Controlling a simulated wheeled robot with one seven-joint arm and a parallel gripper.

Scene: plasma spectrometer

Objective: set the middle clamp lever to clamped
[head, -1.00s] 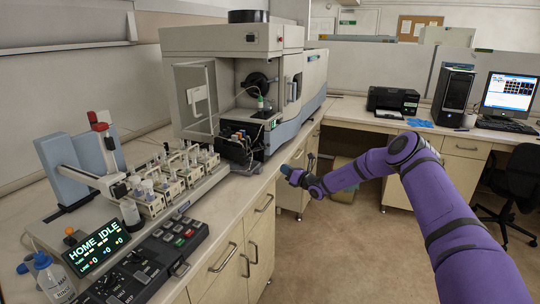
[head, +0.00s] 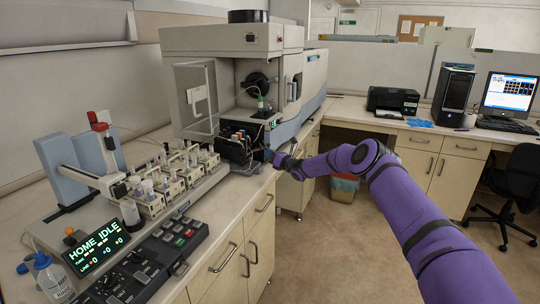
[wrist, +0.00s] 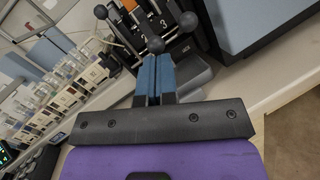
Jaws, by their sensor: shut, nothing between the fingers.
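The black pump block (head: 235,148) with the clamp levers sits on the bench below the spectrometer's torch opening. In the wrist view, three dark ball-ended levers show: a left ball (wrist: 100,12), a middle ball (wrist: 156,44) and a right ball (wrist: 188,21). The middle ball appears nearer to me than the other two. My gripper (head: 269,154) is at the right side of the block. Its blue fingers, also in the wrist view (wrist: 157,68), are shut and empty, with tips right at the middle ball. I cannot tell whether they touch it. The lever's lower part is partly hidden.
The spectrometer housing (head: 215,60) rises behind the block, and its blue side panel (wrist: 257,22) is close at right in the wrist view. The autosampler vial racks (head: 172,178) stand to the left. Floor is open right of the bench.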

